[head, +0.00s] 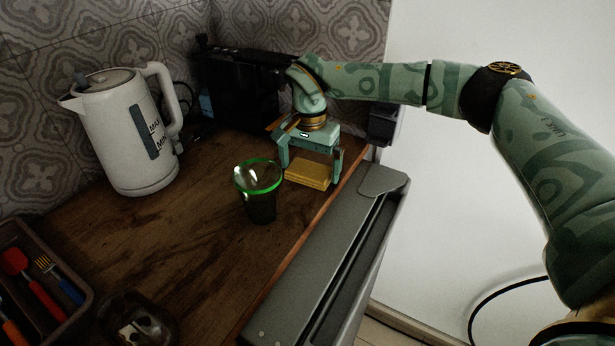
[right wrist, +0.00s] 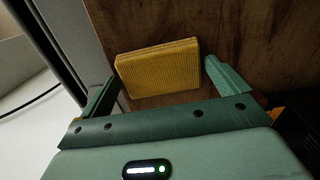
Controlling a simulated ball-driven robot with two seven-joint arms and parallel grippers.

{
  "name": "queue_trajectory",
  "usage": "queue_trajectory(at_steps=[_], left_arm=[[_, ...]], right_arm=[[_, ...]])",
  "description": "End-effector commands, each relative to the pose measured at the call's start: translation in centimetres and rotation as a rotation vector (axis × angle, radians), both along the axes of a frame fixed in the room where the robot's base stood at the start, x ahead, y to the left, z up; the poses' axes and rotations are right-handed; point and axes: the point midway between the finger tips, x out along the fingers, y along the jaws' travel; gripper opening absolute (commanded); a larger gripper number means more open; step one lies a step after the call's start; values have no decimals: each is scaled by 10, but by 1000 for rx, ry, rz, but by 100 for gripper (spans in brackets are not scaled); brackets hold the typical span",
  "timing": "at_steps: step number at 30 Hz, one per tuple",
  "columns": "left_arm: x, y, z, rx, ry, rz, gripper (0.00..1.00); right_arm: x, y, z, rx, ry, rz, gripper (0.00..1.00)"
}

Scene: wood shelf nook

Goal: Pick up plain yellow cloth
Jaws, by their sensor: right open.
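The plain yellow cloth (head: 308,175) lies folded flat on the wooden counter, near its right edge. It also shows in the right wrist view (right wrist: 158,70), lying between and a little beyond the two fingers. My right gripper (head: 312,166) is open above the cloth, with one finger toward each side of it; its open jaws also show in the right wrist view (right wrist: 160,84). The gripper holds nothing. I cannot tell the exact height of the fingertips over the counter. My left gripper is not in view.
A green-rimmed glass (head: 259,192) stands just left of the cloth. A white kettle (head: 122,135) and a black machine (head: 235,85) stand behind. A utensil tray (head: 75,318) is at the front left. The counter's right edge is close to the cloth.

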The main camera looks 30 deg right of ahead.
Motion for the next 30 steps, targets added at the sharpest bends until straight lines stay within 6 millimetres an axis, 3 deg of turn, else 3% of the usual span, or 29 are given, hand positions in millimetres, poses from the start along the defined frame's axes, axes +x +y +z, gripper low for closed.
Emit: queue_trajectory(at_steps=[1,7,8,11,12,23,30], left_arm=[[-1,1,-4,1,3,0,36],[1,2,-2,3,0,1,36],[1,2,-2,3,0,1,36],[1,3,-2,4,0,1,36],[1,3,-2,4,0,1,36],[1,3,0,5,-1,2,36],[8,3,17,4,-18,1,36]], right_arm=[[0,0,-8,0,3,0,100],[0,0,-6,0,-2,0,100],[0,0,-6,0,-2,0,97],[0,0,-6,0,-2,0,69],[0,0,-6,0,-2,0,68],[0,0,-1,0,-4,0,68],[-1,0,36,0,-9,0,68]])
